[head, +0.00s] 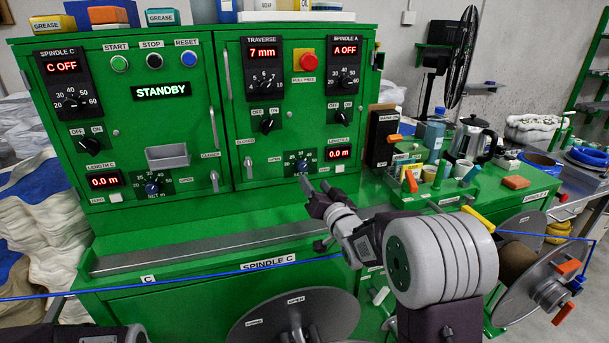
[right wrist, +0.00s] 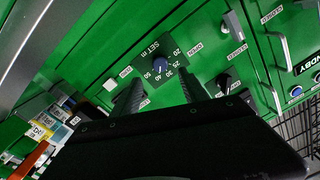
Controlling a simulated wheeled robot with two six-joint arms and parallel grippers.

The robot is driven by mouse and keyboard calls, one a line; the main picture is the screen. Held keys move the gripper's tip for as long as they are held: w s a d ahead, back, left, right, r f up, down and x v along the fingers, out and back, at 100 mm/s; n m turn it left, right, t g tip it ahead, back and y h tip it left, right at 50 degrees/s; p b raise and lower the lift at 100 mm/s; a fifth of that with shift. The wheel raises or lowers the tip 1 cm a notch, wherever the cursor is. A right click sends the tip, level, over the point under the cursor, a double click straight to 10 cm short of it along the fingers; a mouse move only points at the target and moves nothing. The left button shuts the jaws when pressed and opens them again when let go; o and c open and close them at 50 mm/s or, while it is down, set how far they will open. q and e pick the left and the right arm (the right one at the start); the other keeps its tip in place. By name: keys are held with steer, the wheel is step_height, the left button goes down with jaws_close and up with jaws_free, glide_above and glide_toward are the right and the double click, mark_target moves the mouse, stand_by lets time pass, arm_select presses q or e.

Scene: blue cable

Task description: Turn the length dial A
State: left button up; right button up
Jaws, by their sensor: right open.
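The length dial A (head: 302,166) is a small blue knob on a dark SET m plate, low on the right green cabinet door. In the right wrist view the dial (right wrist: 160,65) lies between and beyond my fingers; its exact setting is too small to read. The LENGTH A display (head: 339,154) beside it reads 0.0 m. My right gripper (head: 316,186) is open and empty, just below and in front of the dial, apart from it. In the right wrist view its two fingers (right wrist: 161,90) point toward the dial plate. My left gripper is not in view.
A similar length C dial (head: 152,188) sits on the left door. Door handles (head: 248,169) stick out nearby. A blue cable (head: 200,278) runs across the front, below the metal trough (head: 180,252). A green tray (head: 440,195) with tools and a kettle (head: 475,138) stand right.

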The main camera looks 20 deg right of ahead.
mark_target(304, 168)
steer(key=w, duration=0.2)
steer(key=w+p, duration=0.1)
steer(key=w, duration=0.5)
steer(key=shift+w+a, duration=0.25)
steer(key=shift+a, duration=0.15)
steer(key=shift+f, duration=0.1)
jaws_close()
steer(key=shift+f+n+b, duration=0.15)
steer(key=shift+n+b, duration=0.6)
steer(key=shift+n, duration=0.35)
steer(key=n+b, duration=0.4)
steer(key=n, duration=0.1)
steer(key=shift+d, duration=0.1)
steer(key=n+b, duration=0.3)
steer(key=n, duration=0.1)
steer(key=shift+h+b, duration=0.3)
steer(key=shift+r+n+b, duration=0.15)
steer(key=shift+n+b, duration=0.6)
steer(key=shift+n, duration=0.3)
steer(key=shift+r+n+b, duration=0.1)
steer(key=shift+n+b, duration=0.65)
steer(key=shift+n, duration=0.3)
steer(key=shift+g, duration=0.3)
